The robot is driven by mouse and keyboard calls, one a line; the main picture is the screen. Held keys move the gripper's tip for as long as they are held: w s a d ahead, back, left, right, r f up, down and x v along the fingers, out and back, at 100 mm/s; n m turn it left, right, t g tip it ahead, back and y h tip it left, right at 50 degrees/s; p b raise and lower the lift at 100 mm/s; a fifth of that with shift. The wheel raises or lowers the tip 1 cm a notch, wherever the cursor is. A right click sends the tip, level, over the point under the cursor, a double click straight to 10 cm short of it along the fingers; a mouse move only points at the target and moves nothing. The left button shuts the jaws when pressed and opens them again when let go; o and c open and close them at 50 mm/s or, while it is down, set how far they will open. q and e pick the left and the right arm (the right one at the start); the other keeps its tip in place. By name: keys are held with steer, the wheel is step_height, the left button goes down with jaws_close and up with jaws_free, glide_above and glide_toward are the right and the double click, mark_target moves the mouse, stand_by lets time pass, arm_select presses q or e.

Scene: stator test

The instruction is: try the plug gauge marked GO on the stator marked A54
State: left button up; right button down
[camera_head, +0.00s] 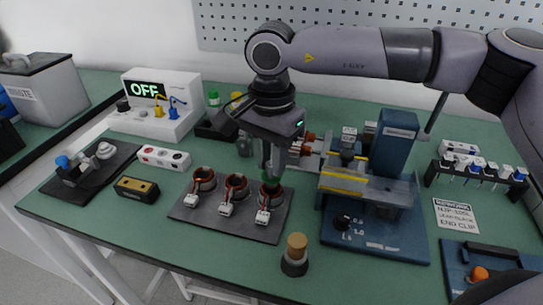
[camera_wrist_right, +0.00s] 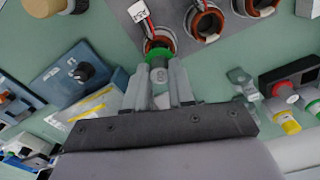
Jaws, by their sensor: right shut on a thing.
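Three stators with copper windings stand in a row on a dark mat (camera_head: 236,222): a left one (camera_head: 204,179), a middle one (camera_head: 236,186) and a right one (camera_head: 270,191). Each has a white tag in front; I cannot read the marks surely. My right gripper (camera_head: 273,166) is shut on a grey plug gauge with a green ring (camera_wrist_right: 160,58), pointing down at the right stator. In the right wrist view the gauge's green end is at the mouth of that stator (camera_wrist_right: 158,43); how deep it sits is hidden. My left gripper is not in view.
A blue fixture (camera_head: 375,232) stands close on the right. A wood-topped black cylinder (camera_head: 295,257) stands in front. A tester reading OFF (camera_head: 157,100), a white strip (camera_head: 164,157) and a black-and-yellow box (camera_head: 137,189) are at left. A rack (camera_head: 478,174) is at right.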

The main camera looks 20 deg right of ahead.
steer(key=shift+f+b, duration=1.2)
steer(key=shift+f, duration=0.15)
stand_by(3.2)
steer(key=shift+r, duration=0.25)
stand_by(1.0)
steer(key=shift+r+p, duration=0.45)
steer(key=shift+r, duration=0.15)
steer(key=shift+r+p, duration=0.35)
steer(key=shift+r, duration=0.05)
steer(key=shift+r, duration=0.35)
stand_by(0.4)
steer(key=shift+r+p, duration=0.5)
